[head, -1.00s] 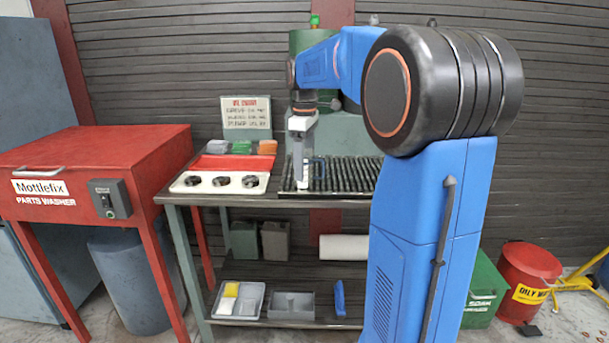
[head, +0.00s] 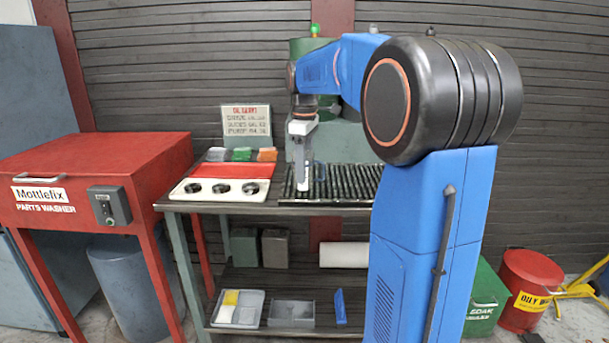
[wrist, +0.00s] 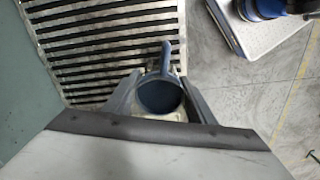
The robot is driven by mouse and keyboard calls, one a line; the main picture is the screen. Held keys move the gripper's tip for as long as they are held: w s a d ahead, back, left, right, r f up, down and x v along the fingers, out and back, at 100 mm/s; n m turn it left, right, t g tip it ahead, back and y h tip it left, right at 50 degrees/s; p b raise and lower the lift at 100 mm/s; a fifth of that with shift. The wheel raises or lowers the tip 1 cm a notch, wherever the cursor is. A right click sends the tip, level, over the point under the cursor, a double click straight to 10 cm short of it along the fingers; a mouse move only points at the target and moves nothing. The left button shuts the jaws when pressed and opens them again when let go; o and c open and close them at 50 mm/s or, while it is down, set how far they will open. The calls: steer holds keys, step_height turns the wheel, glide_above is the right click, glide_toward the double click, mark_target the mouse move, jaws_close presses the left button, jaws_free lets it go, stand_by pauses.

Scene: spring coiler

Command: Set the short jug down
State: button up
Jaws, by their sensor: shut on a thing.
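The short jug is a small blue-grey cup, seen from above in the wrist view (wrist: 160,96), with its open mouth up and its handle pointing away from my wrist. My gripper (wrist: 160,103) is shut on it, with one finger on each side. In the head view my gripper (head: 303,186) points down over the front left part of the black slatted rack (head: 350,183).
A white panel with three dark round fittings (head: 220,189) lies left of the rack. Small grey, green and orange blocks (head: 241,155) and a sign (head: 246,121) stand behind it. A red parts washer (head: 90,180) is at the left. The rack's slats beside the jug look clear.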

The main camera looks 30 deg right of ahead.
step_height(320, 180, up, 8)
steer(key=shift+r, duration=0.15)
stand_by(0.4)
